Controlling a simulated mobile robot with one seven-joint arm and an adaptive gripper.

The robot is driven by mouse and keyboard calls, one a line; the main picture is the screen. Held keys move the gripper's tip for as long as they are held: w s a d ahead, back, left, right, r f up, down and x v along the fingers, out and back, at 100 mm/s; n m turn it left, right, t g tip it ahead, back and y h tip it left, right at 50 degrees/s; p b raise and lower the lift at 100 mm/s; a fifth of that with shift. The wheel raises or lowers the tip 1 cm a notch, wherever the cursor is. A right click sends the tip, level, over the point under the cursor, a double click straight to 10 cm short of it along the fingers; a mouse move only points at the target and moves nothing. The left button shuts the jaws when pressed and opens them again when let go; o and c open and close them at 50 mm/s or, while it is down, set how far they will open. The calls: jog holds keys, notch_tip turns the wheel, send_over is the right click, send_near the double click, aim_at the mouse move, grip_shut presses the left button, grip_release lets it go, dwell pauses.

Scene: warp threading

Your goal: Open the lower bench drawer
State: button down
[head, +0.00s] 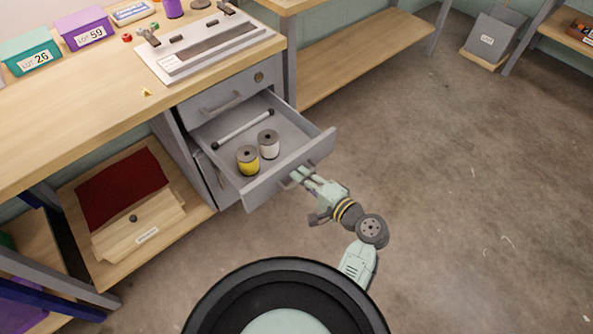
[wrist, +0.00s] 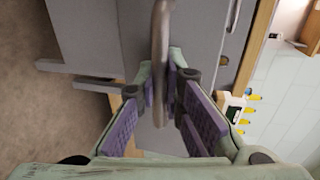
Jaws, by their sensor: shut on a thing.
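The lower bench drawer (head: 308,146) is pulled well out, below the closed upper drawer (head: 214,100). Inside it are a yellow spool (head: 248,160), a white spool (head: 269,144) and a pale rod (head: 243,129) with dark ends. My gripper (head: 296,174) is at the outer front face of the open drawer. In the wrist view the grey bar handle (wrist: 160,45) runs between the purple-padded fingers of my gripper (wrist: 168,85), which are shut on it. In the head view the handle is mostly hidden by the fingers.
The benchtop (head: 70,125) holds a loom-like frame (head: 205,45), a teal box (head: 30,52) and a purple box (head: 84,28). A low shelf (head: 195,212) with red cloth (head: 122,188) is left of the drawers. The floor (head: 460,200) to the right is clear.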

jog(key=shift+s, duration=0.1)
jog(key=c, duration=2)
grip_release()
jog(key=shift+o, duration=0.2)
